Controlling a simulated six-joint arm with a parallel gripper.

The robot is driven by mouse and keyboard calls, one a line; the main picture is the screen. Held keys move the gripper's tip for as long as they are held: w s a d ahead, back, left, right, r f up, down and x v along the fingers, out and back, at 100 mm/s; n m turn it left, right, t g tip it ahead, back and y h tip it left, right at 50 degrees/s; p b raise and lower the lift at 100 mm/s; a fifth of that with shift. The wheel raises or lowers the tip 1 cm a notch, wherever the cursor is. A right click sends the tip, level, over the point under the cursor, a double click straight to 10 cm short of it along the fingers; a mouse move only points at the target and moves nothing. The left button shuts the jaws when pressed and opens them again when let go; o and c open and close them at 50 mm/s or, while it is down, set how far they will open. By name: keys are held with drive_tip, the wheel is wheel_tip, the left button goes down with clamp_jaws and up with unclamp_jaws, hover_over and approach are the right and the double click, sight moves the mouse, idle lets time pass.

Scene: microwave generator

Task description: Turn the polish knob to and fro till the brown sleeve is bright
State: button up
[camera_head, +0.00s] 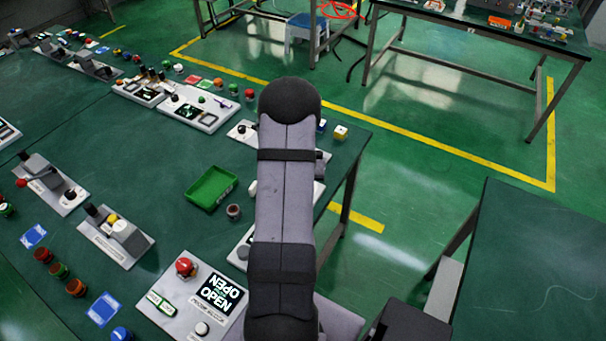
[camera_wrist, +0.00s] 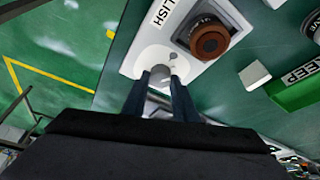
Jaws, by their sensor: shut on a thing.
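In the wrist view, my gripper (camera_wrist: 161,88) is shut on a small grey round knob (camera_wrist: 160,73), with one dark finger on each side. The knob stands on a white panel (camera_wrist: 148,58) whose label is partly cut off and reads "LISH". The brown sleeve (camera_wrist: 210,38) sits on a dark mount on the same panel, up and right of the knob. It looks dull reddish brown with a darker centre. In the head view, my arm covers the gripper and much of this area.
A green tray (camera_head: 211,188) lies left of my arm; its "KEEP" label (camera_wrist: 302,72) shows in the wrist view. A pale block (camera_wrist: 254,77) stands near it. A panel with a red button (camera_head: 186,267) and an "OPEN" screen (camera_head: 220,292) is at the front.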

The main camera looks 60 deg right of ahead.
drive_tip(key=shift+d+r+n+p, duration=0.25)
drive_tip(key=shift+r+n+p, duration=0.25)
drive_tip(key=shift+p, duration=2.45)
drive_tip(key=p, duration=0.4)
drive_tip(key=shift+f+t, duration=0.3)
drive_tip(key=shift+f, duration=0.05)
drive_tip(key=shift+a, duration=0.1)
drive_tip(key=o, duration=0.9)
drive_tip(key=shift+o, duration=0.8)
drive_tip(key=shift+a+f, duration=0.1)
drive_tip(key=v, duration=0.7)
